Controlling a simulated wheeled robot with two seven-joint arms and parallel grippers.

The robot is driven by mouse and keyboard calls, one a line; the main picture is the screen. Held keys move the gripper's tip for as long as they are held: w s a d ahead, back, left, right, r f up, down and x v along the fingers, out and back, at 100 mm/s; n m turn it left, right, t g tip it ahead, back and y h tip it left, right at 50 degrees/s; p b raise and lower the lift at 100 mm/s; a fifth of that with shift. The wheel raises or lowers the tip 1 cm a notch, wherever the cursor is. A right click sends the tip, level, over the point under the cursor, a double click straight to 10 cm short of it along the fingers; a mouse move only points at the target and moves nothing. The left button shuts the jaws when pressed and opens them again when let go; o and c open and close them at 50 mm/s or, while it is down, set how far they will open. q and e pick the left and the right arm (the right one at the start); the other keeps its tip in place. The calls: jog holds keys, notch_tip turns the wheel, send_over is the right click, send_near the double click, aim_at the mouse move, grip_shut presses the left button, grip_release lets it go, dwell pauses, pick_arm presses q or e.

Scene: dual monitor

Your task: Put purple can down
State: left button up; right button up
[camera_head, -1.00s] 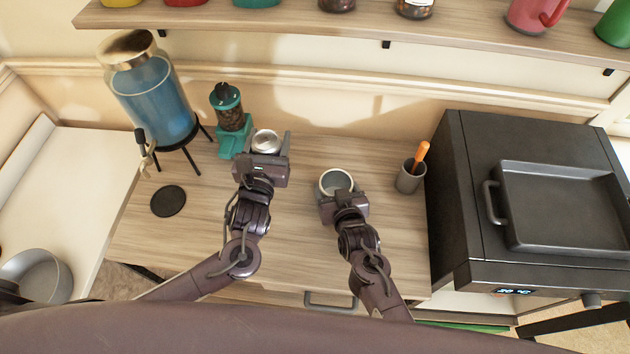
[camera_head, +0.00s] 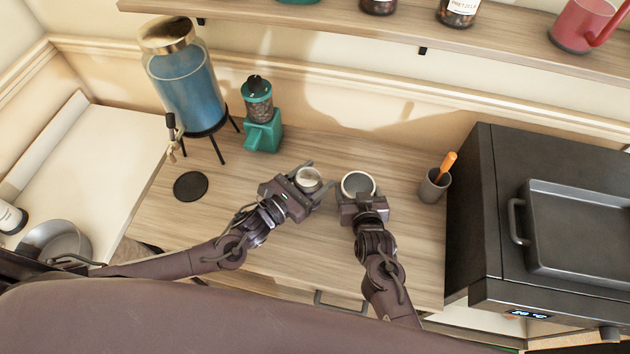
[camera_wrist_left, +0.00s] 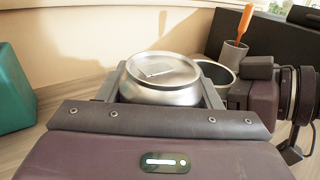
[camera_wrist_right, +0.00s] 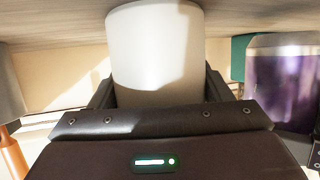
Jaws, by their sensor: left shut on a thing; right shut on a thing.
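The purple can shows its silver top (camera_head: 308,178) in the head view and the left wrist view (camera_wrist_left: 160,75). Its shiny purple side shows at the right of the right wrist view (camera_wrist_right: 288,85). My left gripper (camera_head: 313,181) is shut around the can, which looks upright. My right gripper (camera_head: 358,193) is shut on a pale cup with an open, dark-looking inside (camera_head: 358,183); its white side fills the middle of the right wrist view (camera_wrist_right: 155,55). The can is just left of the cup, with a small gap. I cannot tell whether the can touches the counter.
The wooden counter (camera_head: 240,215) has free room between a black coaster (camera_head: 190,186) and my grippers. A teal grinder (camera_head: 262,125) and a blue drink dispenser (camera_head: 185,85) stand behind left. A grey holder (camera_head: 433,187) and a black oven (camera_head: 480,210) stand right.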

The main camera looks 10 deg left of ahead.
pick_arm(q)
jog(key=shift+f, duration=0.85)
jog(key=shift+f, duration=0.1)
jog(key=o, duration=1.3)
jog(key=shift+f, duration=0.1)
